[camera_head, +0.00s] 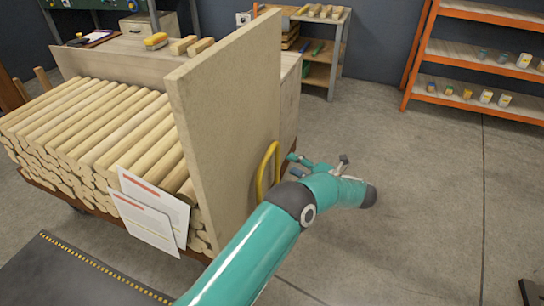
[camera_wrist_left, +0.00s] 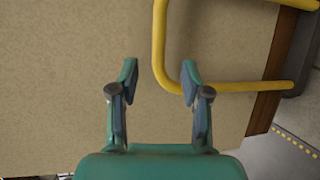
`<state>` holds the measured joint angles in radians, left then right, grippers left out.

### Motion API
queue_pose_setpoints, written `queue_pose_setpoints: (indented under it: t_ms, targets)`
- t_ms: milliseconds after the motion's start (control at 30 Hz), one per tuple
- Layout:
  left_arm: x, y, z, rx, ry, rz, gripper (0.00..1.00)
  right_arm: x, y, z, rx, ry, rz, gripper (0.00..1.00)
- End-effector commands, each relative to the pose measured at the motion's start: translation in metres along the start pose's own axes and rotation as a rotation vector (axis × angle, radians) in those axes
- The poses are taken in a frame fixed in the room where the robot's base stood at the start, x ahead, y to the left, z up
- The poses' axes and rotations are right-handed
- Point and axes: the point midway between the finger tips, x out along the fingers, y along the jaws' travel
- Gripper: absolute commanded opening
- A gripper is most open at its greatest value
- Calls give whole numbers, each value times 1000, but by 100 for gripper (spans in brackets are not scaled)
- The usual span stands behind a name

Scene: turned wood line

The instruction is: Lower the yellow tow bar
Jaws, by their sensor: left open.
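The yellow tow bar (camera_head: 268,168) is a bent tube standing upright against the end board of a cart in the head view. My left gripper (camera_head: 293,164) is just to its right, with its fingers pointing towards it. In the left wrist view the tow bar (camera_wrist_left: 158,45) comes down from the top, bends, and runs right behind one finger. My left gripper (camera_wrist_left: 160,75) is open there, and the bar's bend shows between its fingertips. I cannot tell whether they touch. The bar's lower end is partly hidden by my arm in the head view. My right gripper is not in view.
The cart's tall end board (camera_head: 222,120) stands beside the bar, with stacked turned wood (camera_head: 95,130) behind it. Two paper sheets (camera_head: 150,215) hang on the stack. An orange shelf (camera_head: 470,50) stands at the back right.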

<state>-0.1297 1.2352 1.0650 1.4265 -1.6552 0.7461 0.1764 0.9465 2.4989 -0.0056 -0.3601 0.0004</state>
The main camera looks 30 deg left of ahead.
Motion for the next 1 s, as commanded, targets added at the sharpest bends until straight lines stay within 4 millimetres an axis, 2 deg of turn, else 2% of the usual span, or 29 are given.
queue_pose_setpoints:
  t_ms: [33, 200, 433, 633, 933, 967, 1000]
  targets:
    - [13, -1, -1, 0, 3, 0, 48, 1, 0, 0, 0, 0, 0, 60]
    - [50, -1, -1, -1, 3, 0, 48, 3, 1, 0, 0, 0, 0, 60]
    - [89, 0, 0, -1, 1, 1, 48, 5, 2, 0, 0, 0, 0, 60]
    - [104, 0, 0, 1, 0, 1, 48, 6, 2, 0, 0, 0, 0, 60]
    - [107, 0, 0, 1, -1, 0, 48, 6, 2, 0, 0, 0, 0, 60]
    - [107, 0, 0, 1, -1, 0, 46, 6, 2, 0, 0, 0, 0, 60]
    - [107, 0, 0, 1, -1, 0, 39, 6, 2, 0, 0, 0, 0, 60]
